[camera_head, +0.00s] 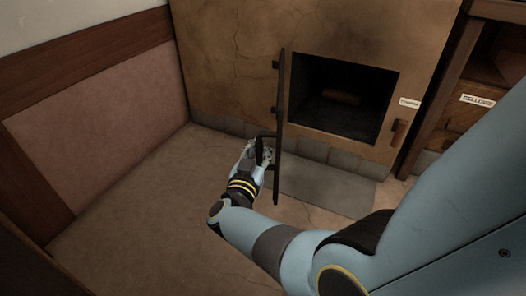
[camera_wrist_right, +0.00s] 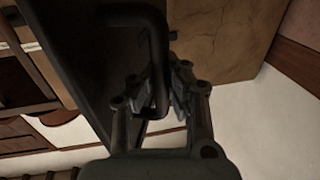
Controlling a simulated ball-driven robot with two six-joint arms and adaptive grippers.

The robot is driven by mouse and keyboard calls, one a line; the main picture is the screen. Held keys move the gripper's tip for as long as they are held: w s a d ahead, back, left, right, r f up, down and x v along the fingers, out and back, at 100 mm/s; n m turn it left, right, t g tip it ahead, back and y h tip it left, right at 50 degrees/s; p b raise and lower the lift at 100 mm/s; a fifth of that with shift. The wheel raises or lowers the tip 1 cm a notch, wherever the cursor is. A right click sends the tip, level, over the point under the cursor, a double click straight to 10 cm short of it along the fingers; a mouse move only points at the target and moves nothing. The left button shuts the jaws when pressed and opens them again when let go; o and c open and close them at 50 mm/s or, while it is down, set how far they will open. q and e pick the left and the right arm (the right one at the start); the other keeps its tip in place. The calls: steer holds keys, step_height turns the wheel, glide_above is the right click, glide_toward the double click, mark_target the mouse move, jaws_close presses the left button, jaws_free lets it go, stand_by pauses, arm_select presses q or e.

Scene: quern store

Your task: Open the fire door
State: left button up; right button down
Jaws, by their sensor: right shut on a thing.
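The fire door (camera_head: 281,110) is a dark metal panel hinged at the left side of the furnace opening (camera_head: 345,115). It stands swung well out and shows nearly edge-on, leaving the opening uncovered. Its dark bar handle (camera_head: 259,150) is on the door's left face, low down. My right gripper (camera_head: 264,153) is shut on this handle. In the right wrist view, the bent handle (camera_wrist_right: 155,45) runs down between the fingers of my right gripper (camera_wrist_right: 158,92), in front of the dark door (camera_wrist_right: 85,60). My left gripper is not in view.
A brown log-like piece (camera_head: 341,96) lies inside the dark opening. A small catch (camera_head: 398,131) is on the frame's right side. A grey slab (camera_head: 320,186) lies on the floor before the furnace. A wooden unit labelled bellows (camera_head: 478,101) stands right. Floor at left is clear.

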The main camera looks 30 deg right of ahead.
steer(key=shift+s+a+f, duration=0.25)
steer(key=shift+f, duration=0.1)
steer(key=c, duration=1.6)
jaws_free()
steer(key=shift+r, duration=0.1)
steer(key=o, duration=0.3)
steer(key=shift+w+d+r, duration=0.1)
steer(key=shift+w+r, duration=0.05)
